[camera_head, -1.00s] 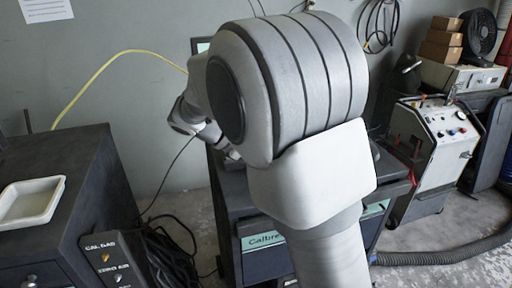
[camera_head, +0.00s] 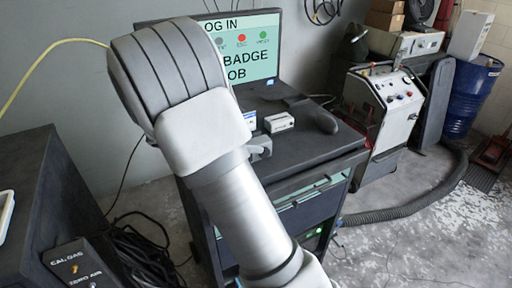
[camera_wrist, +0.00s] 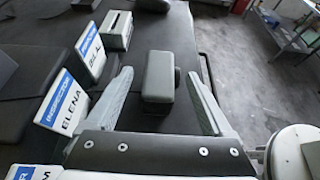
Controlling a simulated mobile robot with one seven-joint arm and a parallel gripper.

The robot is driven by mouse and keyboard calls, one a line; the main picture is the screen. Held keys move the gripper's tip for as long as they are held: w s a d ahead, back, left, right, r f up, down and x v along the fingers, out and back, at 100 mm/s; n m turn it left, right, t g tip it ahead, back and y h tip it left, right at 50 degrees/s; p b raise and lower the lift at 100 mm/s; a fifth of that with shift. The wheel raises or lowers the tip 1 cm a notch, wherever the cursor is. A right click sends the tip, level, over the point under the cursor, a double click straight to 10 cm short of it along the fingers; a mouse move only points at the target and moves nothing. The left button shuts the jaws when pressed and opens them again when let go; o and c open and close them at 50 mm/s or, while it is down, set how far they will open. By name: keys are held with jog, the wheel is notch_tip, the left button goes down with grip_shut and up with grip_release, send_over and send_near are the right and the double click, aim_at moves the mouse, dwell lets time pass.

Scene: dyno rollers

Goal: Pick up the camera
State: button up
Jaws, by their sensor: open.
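A grey, rounded block with a darker part on its right side (camera_wrist: 158,76), which looks like the camera, lies on the dark cart top in the wrist view. My gripper (camera_wrist: 160,74) is open, with one finger on each side of the block and a gap visible on both sides. I cannot tell how high the fingers are above the top.
Name badges (camera_wrist: 62,101) stand close left of my gripper. A small white box (camera_head: 279,122) sits on the cart top (camera_head: 335,146), with a lit monitor (camera_head: 262,50) behind. A dark rounded object (camera_head: 316,116) lies to the right. A black cabinet (camera_head: 40,190) stands at left.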

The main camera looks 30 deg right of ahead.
aim_at(265, 142)
jog(key=shift+p+x, duration=0.65)
jog(key=shift+x, duration=2.55)
jog(key=shift+r, duration=0.1)
grip_shut()
